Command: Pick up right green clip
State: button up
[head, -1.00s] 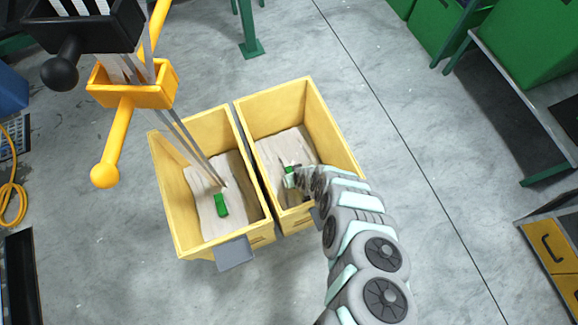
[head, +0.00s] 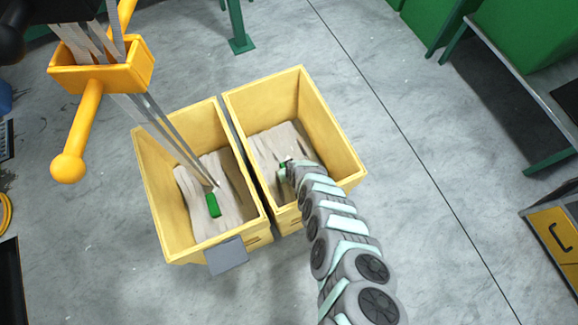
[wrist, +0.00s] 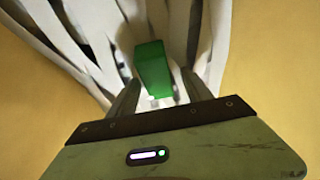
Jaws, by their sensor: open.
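The right green clip (head: 283,166) lies on pale webbing in the right yellow bin (head: 346,160), mostly hidden by my arm in the head view. In the wrist view the green clip (wrist: 153,68) stands out ahead of my gripper (wrist: 160,92), lined up between its two dark fingers. My gripper is open, with a finger on each side of the clip's near end. I cannot tell whether either finger touches it. A second green clip (head: 213,205) lies on webbing in the left yellow bin (head: 158,205).
Pale webbing strips (wrist: 80,50) surround the clip, with yellow bin walls (wrist: 285,75) on both sides. Straps run from an orange guide (head: 100,75) into the left bin. A grey plate (head: 227,256) is on that bin's front. Open floor lies to the right.

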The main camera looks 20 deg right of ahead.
jog(key=shift+d+r, duration=0.1)
jog(key=shift+r, duration=0.05)
jog(key=shift+c, duration=0.4)
grip_shut()
